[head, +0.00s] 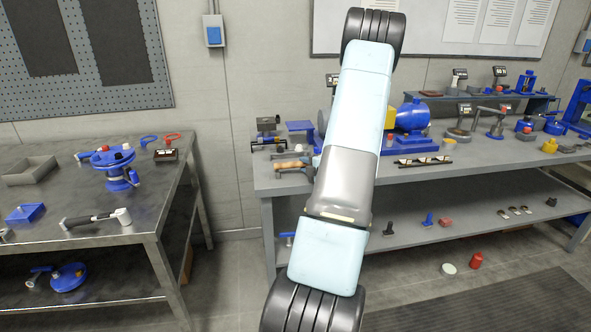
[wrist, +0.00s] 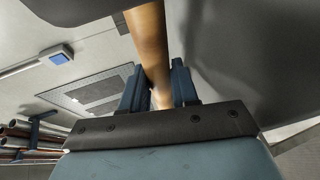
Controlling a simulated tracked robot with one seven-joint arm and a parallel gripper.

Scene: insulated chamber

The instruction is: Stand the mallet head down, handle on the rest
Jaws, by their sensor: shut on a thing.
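In the wrist view, my gripper (wrist: 157,80) is shut on a brown wooden handle (wrist: 150,45), taken to be the mallet's. The handle stands between the two blue fingers and runs up out of the picture. A dark grey shape lies at the top left beside the handle; I cannot tell whether it is the mallet's head. In the head view, my arm hides the gripper. A wooden-handled tool (head: 293,163) shows on the long bench left of my arm; I cannot tell whether it is the held one. I cannot make out the rest for certain.
The long grey bench (head: 480,172) carries a blue machine (head: 408,118) and several small tools and fixtures. A left metal table (head: 140,237) holds a grey tray (head: 29,170), a blue valve-like fixture (head: 116,167) and a dark-handled tool (head: 97,219). A floor gap separates the tables.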

